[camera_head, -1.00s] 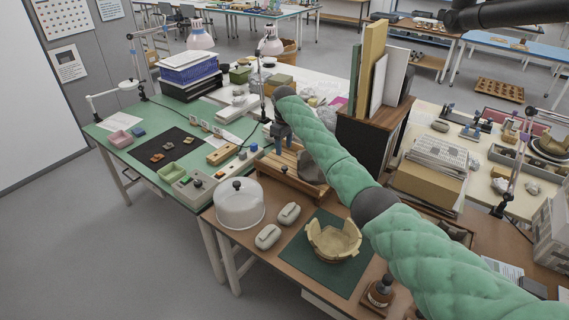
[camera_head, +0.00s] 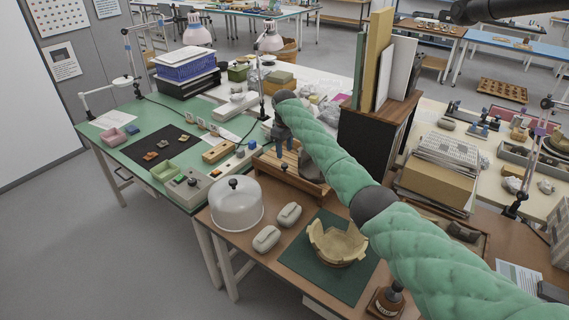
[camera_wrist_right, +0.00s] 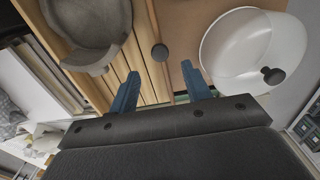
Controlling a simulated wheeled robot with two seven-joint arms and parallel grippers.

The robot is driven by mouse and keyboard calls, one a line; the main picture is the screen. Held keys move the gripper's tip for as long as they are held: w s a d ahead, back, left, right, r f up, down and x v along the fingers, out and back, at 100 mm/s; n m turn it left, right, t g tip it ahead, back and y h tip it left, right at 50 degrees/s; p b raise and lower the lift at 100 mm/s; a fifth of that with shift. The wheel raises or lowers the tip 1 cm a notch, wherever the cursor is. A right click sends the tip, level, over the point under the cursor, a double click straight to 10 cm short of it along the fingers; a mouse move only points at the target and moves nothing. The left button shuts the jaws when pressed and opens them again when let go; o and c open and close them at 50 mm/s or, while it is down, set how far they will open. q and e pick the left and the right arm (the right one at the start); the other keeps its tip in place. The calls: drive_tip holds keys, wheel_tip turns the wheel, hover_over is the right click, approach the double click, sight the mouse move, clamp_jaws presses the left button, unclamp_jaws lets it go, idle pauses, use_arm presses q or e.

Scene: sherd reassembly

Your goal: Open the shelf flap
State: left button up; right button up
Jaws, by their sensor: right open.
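A small wooden shelf cabinet (camera_head: 408,110) stands on the brown bench, with upright boards and folders on top. Its dark front panel (camera_head: 370,145) may be the flap; I see no open gap there, and my right arm crosses its lower part. My right gripper (camera_head: 284,146) points down, left of the cabinet, over a slatted wooden tray (camera_head: 262,163) with a grey pot piece. In the right wrist view the gripper (camera_wrist_right: 163,88) is open, with nothing between its blue fingers. A round dark knob (camera_wrist_right: 159,52) shows just beyond the fingertips. My left gripper is not in view.
A clear domed cover (camera_head: 236,207) with a dark knob stands left of the tray. Two grey rounded blocks (camera_head: 266,238) and a partly rebuilt tan bowl (camera_head: 338,243) on a green mat (camera_head: 312,267) lie in front. A brown bottle (camera_head: 388,299) stands near the front edge.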

sight(285, 165)
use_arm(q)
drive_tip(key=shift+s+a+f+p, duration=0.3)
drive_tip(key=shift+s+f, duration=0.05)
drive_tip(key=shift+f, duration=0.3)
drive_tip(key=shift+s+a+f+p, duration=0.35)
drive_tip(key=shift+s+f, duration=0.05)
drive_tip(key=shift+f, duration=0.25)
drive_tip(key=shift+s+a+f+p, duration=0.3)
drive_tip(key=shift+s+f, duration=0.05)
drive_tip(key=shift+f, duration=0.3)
use_arm(e)
drive_tip(key=shift+f, duration=3.4)
clamp_jaws()
